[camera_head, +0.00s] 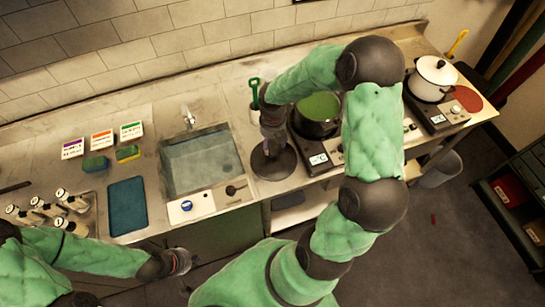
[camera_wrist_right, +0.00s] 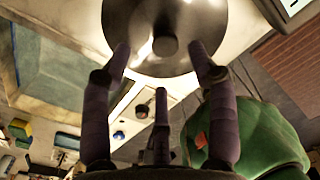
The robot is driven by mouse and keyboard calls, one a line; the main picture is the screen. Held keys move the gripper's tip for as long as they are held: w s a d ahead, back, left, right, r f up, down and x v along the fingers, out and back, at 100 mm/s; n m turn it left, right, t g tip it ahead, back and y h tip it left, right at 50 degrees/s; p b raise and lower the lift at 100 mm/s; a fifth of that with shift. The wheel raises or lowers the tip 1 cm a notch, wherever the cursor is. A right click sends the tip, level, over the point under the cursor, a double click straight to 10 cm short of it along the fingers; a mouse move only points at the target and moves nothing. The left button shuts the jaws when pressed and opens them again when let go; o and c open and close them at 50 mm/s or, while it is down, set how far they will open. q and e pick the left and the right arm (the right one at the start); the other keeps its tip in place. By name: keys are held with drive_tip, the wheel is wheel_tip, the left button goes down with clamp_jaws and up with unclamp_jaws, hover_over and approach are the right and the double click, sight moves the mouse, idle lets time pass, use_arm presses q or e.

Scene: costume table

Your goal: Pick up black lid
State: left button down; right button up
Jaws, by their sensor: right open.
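The black lid (camera_head: 270,169) lies on the counter between the sink and the cooker, its far part hidden by my right gripper. In the right wrist view the lid (camera_wrist_right: 140,30) appears as a round, shiny dark disc with a knob (camera_wrist_right: 165,46) at its middle. My right gripper (camera_head: 273,144) hangs above the lid, pointing down. In the wrist view its fingers (camera_wrist_right: 160,60) are spread apart, with nothing between them; the knob appears just beyond the tips. My left gripper (camera_head: 180,262) is low at the counter's front edge, away from the lid; its fingers are too small to read.
A dark pot with green contents (camera_head: 318,108) stands on a cooker just right of the lid. The sink (camera_head: 200,165) is to the left. A white lidded pot (camera_head: 432,78) is at the far right. A green-handled utensil (camera_head: 254,90) stands behind my right gripper.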

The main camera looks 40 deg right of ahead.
sight(274, 153)
drive_tip(key=shift+f, duration=0.95)
drive_tip(key=f, duration=0.2)
drive_tip(key=f+b, duration=0.1)
drive_tip(key=f, duration=0.1)
drive_tip(key=shift+s, duration=0.4)
drive_tip(key=shift+w+f, duration=0.1)
drive_tip(key=shift+f, duration=0.4)
clamp_jaws()
